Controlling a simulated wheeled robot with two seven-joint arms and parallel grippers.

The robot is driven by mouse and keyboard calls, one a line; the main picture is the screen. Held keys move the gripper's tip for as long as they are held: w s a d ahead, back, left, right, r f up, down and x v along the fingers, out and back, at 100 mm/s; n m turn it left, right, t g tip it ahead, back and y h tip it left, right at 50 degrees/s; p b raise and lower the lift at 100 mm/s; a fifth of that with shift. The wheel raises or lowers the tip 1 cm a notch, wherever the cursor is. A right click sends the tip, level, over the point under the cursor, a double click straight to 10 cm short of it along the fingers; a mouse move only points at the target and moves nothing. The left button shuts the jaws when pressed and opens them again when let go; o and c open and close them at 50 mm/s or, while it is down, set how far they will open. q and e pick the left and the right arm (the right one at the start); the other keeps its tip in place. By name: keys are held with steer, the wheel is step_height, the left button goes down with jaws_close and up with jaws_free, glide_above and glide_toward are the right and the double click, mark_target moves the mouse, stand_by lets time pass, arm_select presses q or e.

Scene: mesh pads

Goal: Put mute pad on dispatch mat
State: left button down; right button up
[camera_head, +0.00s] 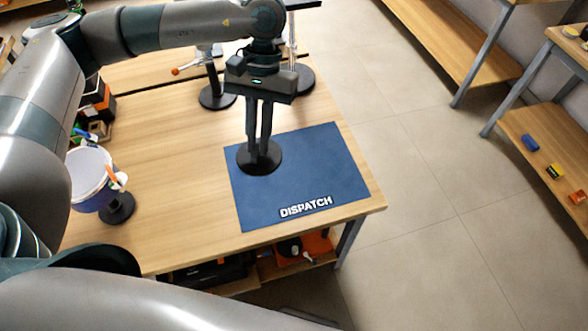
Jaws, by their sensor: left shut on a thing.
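The dispatch mat (330,165) is a blue rectangle with white DISPATCH lettering, flat at the table's front right corner. My left gripper (259,142) points straight down over the mat's left part. It is shut on a dark round pad (259,160), which I take to be the mute pad. The pad is over the mat near its left edge; I cannot tell whether it touches the mat. The fingers hide part of the pad. My right gripper is not in view.
A stand with a red-tipped arm (217,97) and another stand (302,80) are behind the mat. A white round item with a blue rim (88,188) stands at the left. The wooden table (180,160) is clear left of the mat. Shelves (550,140) are at the right.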

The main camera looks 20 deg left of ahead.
mark_target(277, 160)
arm_select(q)
steer(key=shift+d+f, duration=0.25)
steer(key=shift+f, duration=0.1)
steer(key=d+f+n, duration=0.1)
steer(key=n, duration=0.1)
steer(key=d+f+n+h, duration=0.1)
steer(key=f, duration=0.1)
steer(key=s+d+f+n+h+p, duration=0.1)
steer(key=d+f+n, duration=0.1)
steer(key=shift+s+f+n, duration=0.1)
steer(key=shift+n, duration=0.2)
step_height(277, 160, down, 6)
steer(key=s+d+n+t+h+p, duration=0.1)
steer(key=n+t, duration=0.6)
steer(key=n, duration=1.2)
steer(key=shift+s+d+h+p, duration=0.4)
steer(key=shift+s+d+p, duration=0.1)
steer(key=shift+d, duration=0.25)
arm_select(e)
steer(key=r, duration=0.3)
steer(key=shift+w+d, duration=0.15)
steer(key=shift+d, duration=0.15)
arm_select(q)
steer(key=shift+f, duration=0.1)
